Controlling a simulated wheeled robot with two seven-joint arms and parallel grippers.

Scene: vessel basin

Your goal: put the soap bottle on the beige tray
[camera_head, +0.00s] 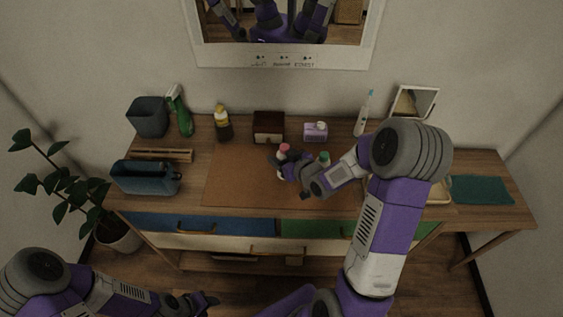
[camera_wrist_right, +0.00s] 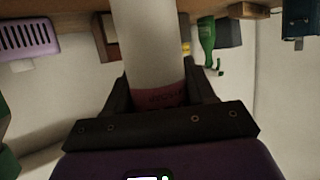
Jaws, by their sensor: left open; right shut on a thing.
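My right gripper (camera_head: 290,165) is shut on a white bottle with a pink cap (camera_head: 284,148), over the brown mat. A green-capped bottle (camera_head: 323,157) stands just right of the gripper, partly hidden. The beige tray (camera_head: 441,194) is at the right, largely hidden behind my right arm. My left gripper (camera_head: 193,305) is open and empty, in front of the table.
Along the back stand a grey bin (camera_head: 148,117), green spray bottle (camera_head: 181,112), yellow-topped bottle (camera_head: 223,124), dark box (camera_head: 268,127), purple container (camera_head: 315,132) and toothbrush (camera_head: 363,113). A blue basket (camera_head: 146,178) is at left. The brown mat (camera_head: 240,180) has bare room.

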